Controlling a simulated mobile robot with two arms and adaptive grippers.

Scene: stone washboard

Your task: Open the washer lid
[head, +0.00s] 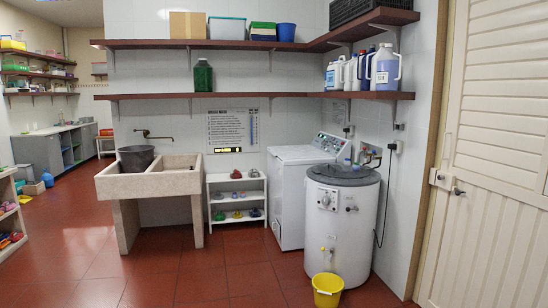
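A white box-shaped washer (289,196) stands against the back wall, right of centre, with a control panel at its rear right. Its flat white lid (300,154) looks shut. In front of it and to its right stands a round white machine (335,234) with dials on its front. Its dark grey round lid (343,175) lies flat on top and looks shut. The round machine hides part of the box-shaped washer's right side. Neither of my grippers is in the head view.
A yellow bucket (327,291) stands on the floor before the round machine. A stone washboard sink (160,185) and a small white shelf (237,203) stand to the left. A white door (490,150) is at right. The red tiled floor (190,280) in front is mostly clear.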

